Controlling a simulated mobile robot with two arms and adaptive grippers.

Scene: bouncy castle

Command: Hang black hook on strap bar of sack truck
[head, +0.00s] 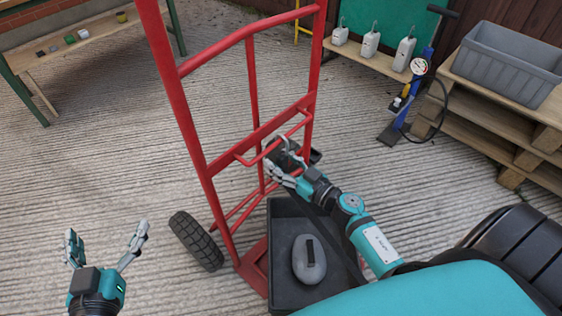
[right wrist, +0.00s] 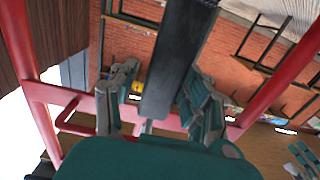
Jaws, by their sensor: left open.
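The red sack truck (head: 187,110) stands upright in the middle of the head view. Its strap bar (head: 246,160) is a thin red rail in front of the crossbar; part of it also shows in the right wrist view (right wrist: 64,122). My right gripper (head: 283,166) is at this bar, with its fingers on both sides of a dark piece that I take for the black hook (right wrist: 175,75). A pale curved part shows by the bar, but whether it is over the bar is unclear. My left gripper (head: 106,246) is open and empty at the lower left, apart from the truck.
A black tray (head: 281,235) with a grey weight (head: 309,262) is by the truck's foot. A wooden bench (head: 90,42) stands back left. Pallets (head: 480,100) with a grey crate (head: 505,65) and a blue pump (head: 411,90) stand right. Left concrete is clear.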

